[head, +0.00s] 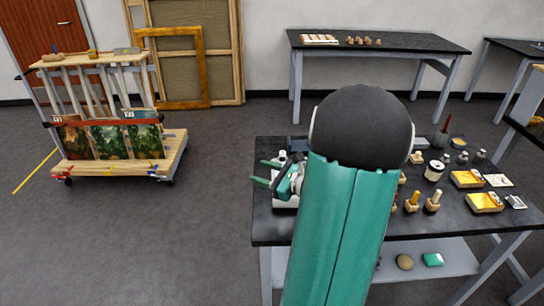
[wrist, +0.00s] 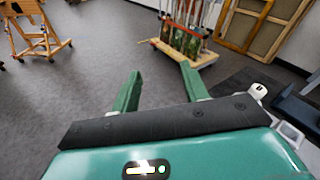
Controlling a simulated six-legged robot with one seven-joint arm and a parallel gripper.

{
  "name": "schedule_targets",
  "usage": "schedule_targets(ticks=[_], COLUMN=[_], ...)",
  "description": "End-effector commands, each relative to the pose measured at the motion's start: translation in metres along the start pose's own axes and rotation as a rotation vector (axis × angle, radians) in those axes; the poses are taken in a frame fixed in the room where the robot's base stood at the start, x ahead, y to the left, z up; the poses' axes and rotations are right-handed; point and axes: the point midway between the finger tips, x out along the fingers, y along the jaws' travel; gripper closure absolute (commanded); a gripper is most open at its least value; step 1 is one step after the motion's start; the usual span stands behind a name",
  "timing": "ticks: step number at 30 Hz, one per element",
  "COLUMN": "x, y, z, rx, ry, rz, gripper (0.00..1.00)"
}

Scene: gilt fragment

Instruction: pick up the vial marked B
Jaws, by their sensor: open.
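Several small dark bottles (head: 462,158) stand at the right rear of the near black table; they look like vials, but no letter B can be read on them. My gripper (head: 257,171) is at the table's left edge, far to the left of these bottles. In the wrist view my gripper (wrist: 160,74) has its two green fingers spread, with nothing between them. A small white-topped item (wrist: 258,91) stands right of the fingers in the wrist view; I cannot tell what it is. My arm hides the middle of the table.
The near table (head: 262,226) also holds a pale tin (head: 434,171), wooden-handled tools (head: 412,202) and yellow boxes (head: 485,203). A wooden cart (head: 172,150) with painted panels stands at left. A second table (head: 400,47) is at the back. The floor between is clear.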

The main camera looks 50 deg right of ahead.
Motion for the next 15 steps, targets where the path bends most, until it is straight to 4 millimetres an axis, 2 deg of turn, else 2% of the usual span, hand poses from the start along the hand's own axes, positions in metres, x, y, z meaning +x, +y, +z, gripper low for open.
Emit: schedule_targets(ticks=[1, 3, 6, 8, 11, 15], x=[-0.018, -0.039, -0.062, -0.071, -0.072, -0.050], y=[-0.025, -0.052, -0.079, -0.087, -0.095, -0.104], z=[-0.019, -0.038, -0.057, -0.064, -0.068, -0.067], rx=[0.072, 0.151, 0.222, 0.246, 0.263, 0.262], ry=[-0.016, -0.041, -0.071, -0.082, -0.090, -0.091], rz=[-0.099, -0.216, -0.336, -0.379, -0.408, -0.406], gripper=[0.55, 0.55, 0.55, 0.55, 0.55, 0.55])
